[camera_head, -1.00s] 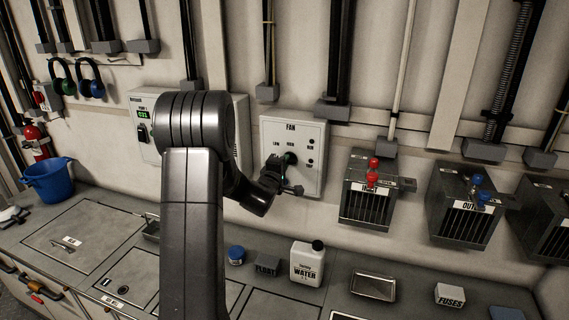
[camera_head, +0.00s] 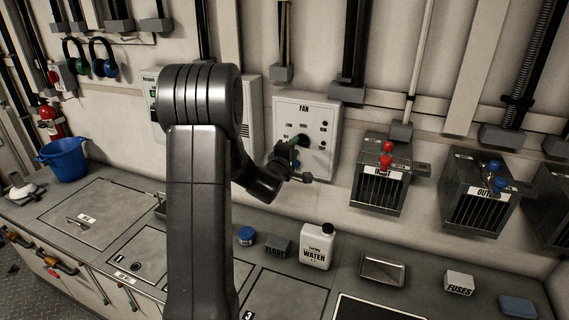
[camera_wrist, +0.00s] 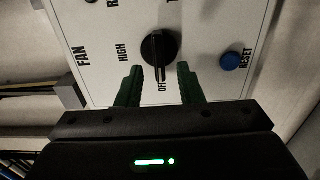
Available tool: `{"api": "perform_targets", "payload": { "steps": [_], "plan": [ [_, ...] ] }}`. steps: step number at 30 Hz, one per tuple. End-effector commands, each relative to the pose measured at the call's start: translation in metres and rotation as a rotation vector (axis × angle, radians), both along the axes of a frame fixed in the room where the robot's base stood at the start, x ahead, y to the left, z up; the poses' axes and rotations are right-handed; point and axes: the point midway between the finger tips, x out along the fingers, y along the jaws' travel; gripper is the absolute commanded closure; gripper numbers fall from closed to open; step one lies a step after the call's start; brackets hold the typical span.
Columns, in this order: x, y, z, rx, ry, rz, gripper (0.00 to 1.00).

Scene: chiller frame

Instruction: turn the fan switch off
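The fan panel (camera_head: 315,112) is a pale plate on the wall, labelled FAN. In the wrist view its black round switch knob (camera_wrist: 159,47) has a raised bar that points down the picture at the word OFF; the word HIGH stands to the left. My gripper (camera_wrist: 159,75) is open, its two green-lit fingers apart on either side of the bar's lower end and the OFF label. Nothing is seen between them but the bar and panel, and I see no finger touching the knob. In the head view my gripper (camera_head: 294,160) is at the panel and partly hides the switch.
A blue RESET button (camera_wrist: 231,61) is beside the right finger in the wrist view. Right of the panel are vent boxes with red (camera_head: 386,154) and blue (camera_head: 496,177) valves. Below, a white water jug (camera_head: 317,247) and a blue-lidded jar (camera_head: 246,236) stand on the counter.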

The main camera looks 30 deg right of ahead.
Motion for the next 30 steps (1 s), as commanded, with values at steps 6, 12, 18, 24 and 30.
{"api": "perform_targets", "payload": {
  "steps": [6, 12, 18, 24, 30],
  "plan": [
    [-0.031, 0.04, -0.003, 0.0, 0.0, 0.002, 0.66],
    [-0.055, 0.069, -0.002, 0.001, 0.0, 0.002, 0.66],
    [-0.067, 0.084, -0.001, 0.001, 0.001, 0.001, 0.66],
    [-0.069, 0.086, -0.001, 0.001, 0.002, 0.0, 0.66],
    [-0.069, 0.086, -0.001, 0.002, 0.001, 0.0, 0.66]
  ]
}}
